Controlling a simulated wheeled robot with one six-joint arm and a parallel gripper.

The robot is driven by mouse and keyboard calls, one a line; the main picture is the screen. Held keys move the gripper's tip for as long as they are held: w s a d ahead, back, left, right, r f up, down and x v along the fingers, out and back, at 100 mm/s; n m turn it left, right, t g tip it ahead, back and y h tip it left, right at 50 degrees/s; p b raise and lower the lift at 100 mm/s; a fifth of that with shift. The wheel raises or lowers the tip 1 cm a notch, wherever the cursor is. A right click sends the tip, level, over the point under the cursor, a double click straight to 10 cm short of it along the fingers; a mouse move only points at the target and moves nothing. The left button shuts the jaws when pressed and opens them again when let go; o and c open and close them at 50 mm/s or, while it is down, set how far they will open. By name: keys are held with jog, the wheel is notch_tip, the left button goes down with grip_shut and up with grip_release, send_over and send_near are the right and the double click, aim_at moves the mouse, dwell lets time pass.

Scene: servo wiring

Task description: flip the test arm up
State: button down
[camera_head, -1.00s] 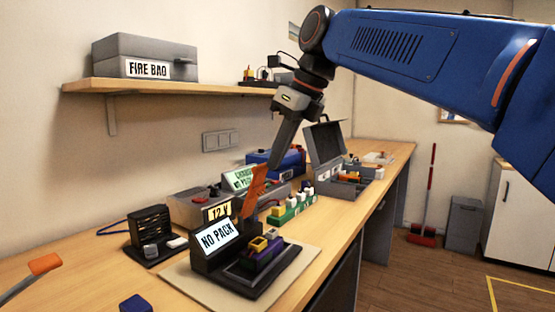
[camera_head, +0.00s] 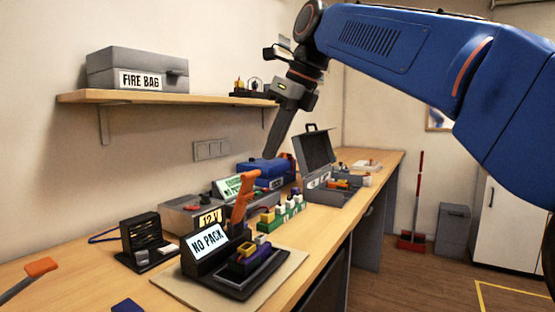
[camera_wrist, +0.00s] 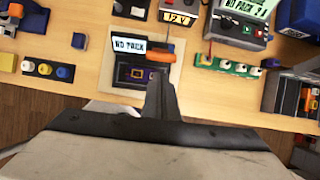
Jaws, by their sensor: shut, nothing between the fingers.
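An orange lever (camera_head: 243,198), which looks like the test arm, stands upright with a slight tilt behind the dark tester with the NO PACK sign (camera_head: 209,240). The lever also shows in the wrist view (camera_wrist: 160,56), seen from above. My gripper (camera_head: 271,153) is shut and empty. Its tip is above and to the right of the lever's top, with a small gap in the picture. In the wrist view its fingers (camera_wrist: 158,82) point toward the tester. A purple block with a yellow part (camera_head: 250,257) sits in the tester's front.
A grey 12 V supply (camera_head: 180,219), a green connector row (camera_head: 280,218), a blue box (camera_head: 264,177) and an open grey case (camera_head: 318,160) stand close by. A shelf (camera_head: 180,97) with a FIRE BAG box hangs above. The bench's front strip is mostly clear.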

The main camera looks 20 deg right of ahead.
notch_tip(320, 180, up, 5)
jog(key=w+a, duration=0.2)
jog(key=shift+w+r, duration=0.15)
jog(key=shift+w, duration=0.15)
dwell(0.3)
